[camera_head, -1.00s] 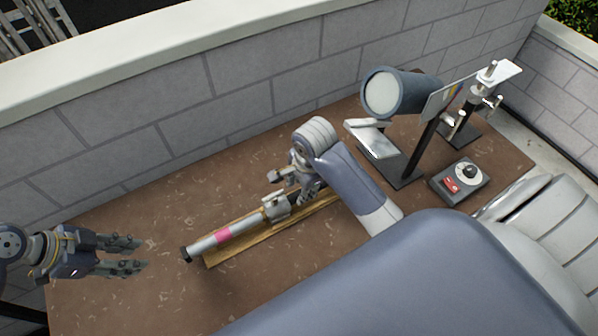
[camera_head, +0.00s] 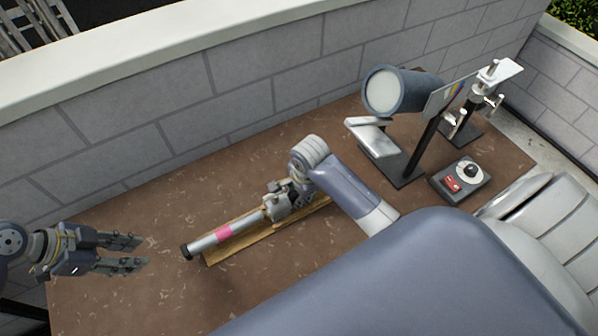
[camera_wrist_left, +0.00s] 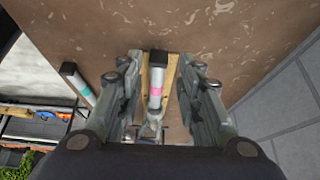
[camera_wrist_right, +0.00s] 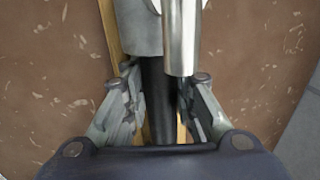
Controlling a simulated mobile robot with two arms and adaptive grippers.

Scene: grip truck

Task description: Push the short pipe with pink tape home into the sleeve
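The short pipe with pink tape (camera_head: 222,233) lies along a wooden board (camera_head: 240,245), its black-capped end at the left. It also shows in the left wrist view (camera_wrist_left: 155,88). Its other end meets a grey metal fitting (camera_head: 275,208), likely the sleeve; how deep it sits is hidden. My left gripper (camera_head: 141,253) is open and empty, left of the capped end and apart from it. My right gripper (camera_wrist_right: 159,80) is at the board's far end, fingers spread on both sides of a black rod (camera_wrist_right: 158,105), with gaps visible. A shiny cylinder (camera_wrist_right: 181,40) lies just ahead.
A pipe with teal tape (camera_wrist_left: 78,84) shows at the left in the left wrist view. A lamp-like cylinder (camera_head: 400,91), a stand (camera_head: 430,135) and a control box with a red switch (camera_head: 459,181) stand at the right. A block wall (camera_head: 240,85) runs behind. The table's front left is clear.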

